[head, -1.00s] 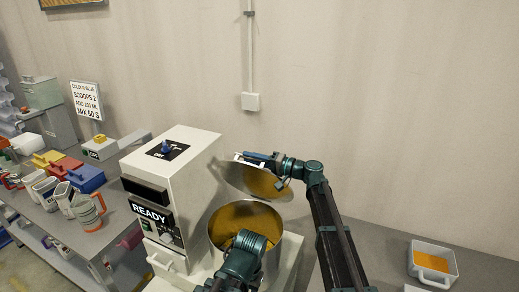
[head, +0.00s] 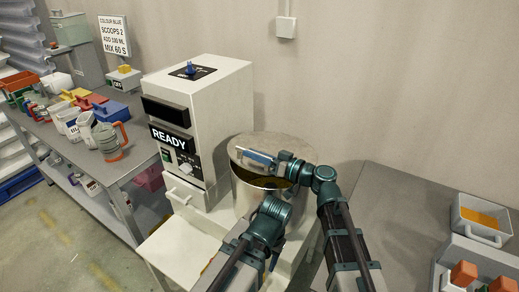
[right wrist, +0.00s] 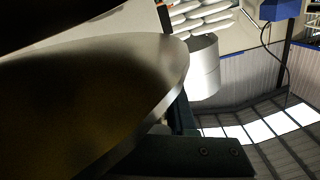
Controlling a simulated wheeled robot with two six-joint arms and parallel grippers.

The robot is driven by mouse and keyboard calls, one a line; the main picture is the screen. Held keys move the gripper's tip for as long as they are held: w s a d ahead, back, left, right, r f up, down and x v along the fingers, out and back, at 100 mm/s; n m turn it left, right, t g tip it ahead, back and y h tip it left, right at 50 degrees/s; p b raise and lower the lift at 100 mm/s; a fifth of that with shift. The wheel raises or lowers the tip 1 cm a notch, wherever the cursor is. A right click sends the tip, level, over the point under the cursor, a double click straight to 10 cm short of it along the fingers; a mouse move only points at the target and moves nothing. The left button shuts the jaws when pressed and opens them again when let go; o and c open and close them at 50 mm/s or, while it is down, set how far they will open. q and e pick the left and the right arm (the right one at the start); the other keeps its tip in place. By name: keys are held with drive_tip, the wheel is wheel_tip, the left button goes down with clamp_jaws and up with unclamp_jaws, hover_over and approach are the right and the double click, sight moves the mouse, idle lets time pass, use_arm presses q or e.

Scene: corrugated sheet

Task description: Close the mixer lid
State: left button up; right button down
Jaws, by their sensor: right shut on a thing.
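The mixer (head: 222,110) is a white machine with a READY display and a blue knob on top. Its metal bowl (head: 246,197) stands at its right side. The round silver lid (head: 275,141) lies low over the bowl, tilted, with a dark gap showing an orange-brown inside at the front. My right gripper (head: 254,157) is shut at the lid's near left edge; the exact grip is partly hidden. In the right wrist view the lid (right wrist: 110,95) fills the left side, beside a dark finger. My left gripper is not in view.
A grey bench (head: 385,205) at right carries a bin with orange contents (head: 482,215). The left table (head: 85,150) holds mugs and coloured scoop boxes. A sign (head: 115,38) reads colour blue, scoops 2, mix 60 s. The wall is close behind the mixer.

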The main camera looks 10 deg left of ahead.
sight(252, 170)
use_arm(q)
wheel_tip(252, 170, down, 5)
drive_tip(key=b, duration=0.4)
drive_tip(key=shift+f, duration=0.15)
use_arm(e)
drive_tip(key=f, duration=0.1)
drive_tip(key=f+n, duration=0.1)
drive_tip(key=f, duration=0.1)
drive_tip(key=s+f+n, duration=0.1)
drive_tip(key=f, duration=0.1)
drive_tip(key=shift+s+a+f, duration=0.1)
drive_tip(key=shift+a+f, duration=0.1)
drive_tip(key=shift+a, duration=0.05)
drive_tip(key=c, duration=0.8)
unclamp_jaws()
drive_tip(key=shift+o, duration=0.2)
drive_tip(key=v, duration=1.4)
drive_tip(key=shift+a, duration=0.1)
